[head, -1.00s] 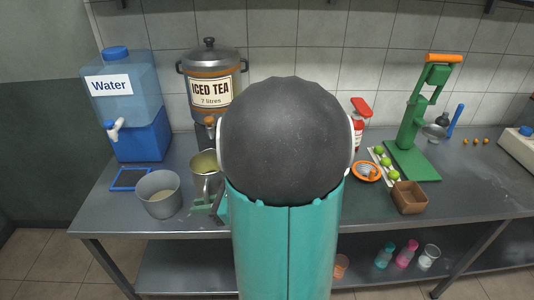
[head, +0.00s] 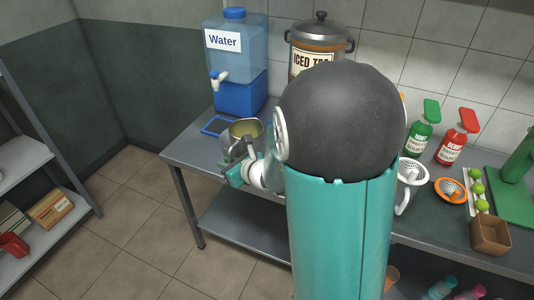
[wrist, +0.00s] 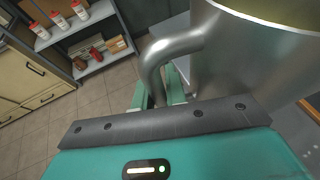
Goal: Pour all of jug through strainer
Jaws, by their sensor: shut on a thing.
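A metal jug (head: 246,129) with yellowish contents is held upright at the left end of the counter. My gripper (head: 240,172) is shut on its handle. In the wrist view, the jug's steel wall (wrist: 255,65) and curved handle (wrist: 165,55) fill the upper right, with the green fingers (wrist: 162,92) at the handle. A white round piece with a perforated-looking top (head: 412,171) and a looped handle stands right of my arm; I cannot tell whether it is the strainer.
A water dispenser (head: 240,65) and an iced tea urn (head: 318,42) stand at the back. Green (head: 420,130) and red (head: 456,138) bottles, an orange juicer (head: 451,190), limes and a brown box (head: 489,235) are at the right. Open floor lies left of the counter (head: 185,150).

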